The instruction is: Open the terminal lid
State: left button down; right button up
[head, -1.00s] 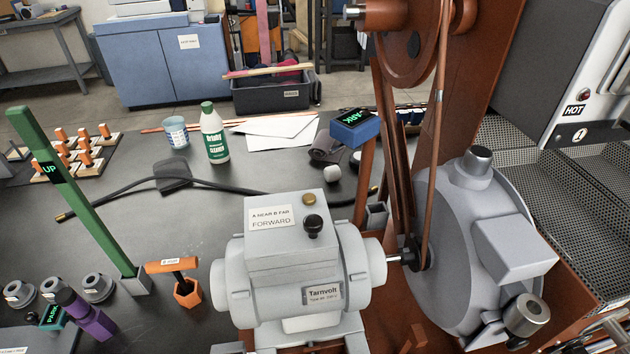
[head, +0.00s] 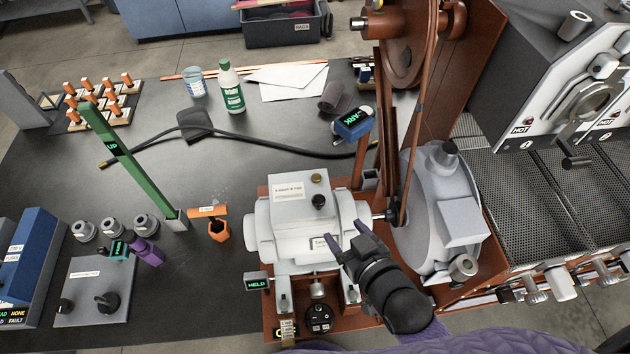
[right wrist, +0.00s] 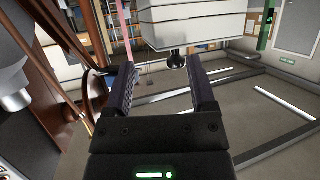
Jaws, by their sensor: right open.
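The pale grey motor (head: 265,225) carries a raised terminal box whose lid (head: 293,203) looks closed. On the lid are a white label (head: 288,191), a brass-coloured screw (head: 316,178) and a black knob (head: 319,201). My right gripper (head: 348,238) is open and empty, in front of and to the right of the knob in the head view. In the right wrist view the box (right wrist: 195,22) appears upside down, its dark knob (right wrist: 176,60) just beyond the open fingertips (right wrist: 160,75). No contact shows. My left gripper is not in view.
The belt and brown frame (head: 412,110) stand right of the motor, beside the round grey housing (head: 425,235). A sign reading HELD (head: 258,282) stands at the motor's front left. A green lever (head: 130,165) rises left.

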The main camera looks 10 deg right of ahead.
aim_at(322, 205)
jog(key=w+a+t+y, duration=0.1)
jog(key=w, duration=0.2)
jog(key=w+a+r+t, duration=0.1)
jog(key=w+a, duration=0.1)
jog(key=w+a+t+y, duration=0.1)
jog(key=w, duration=0.2)
jog(key=shift+w+a+r+n+t+y, duration=0.2)
jog(key=shift+w+a+n+t+y, duration=0.1)
jog(key=shift+w+a+n, duration=0.1)
jog(key=shift+s, duration=0.1)
grip_shut()
dwell(1.1)
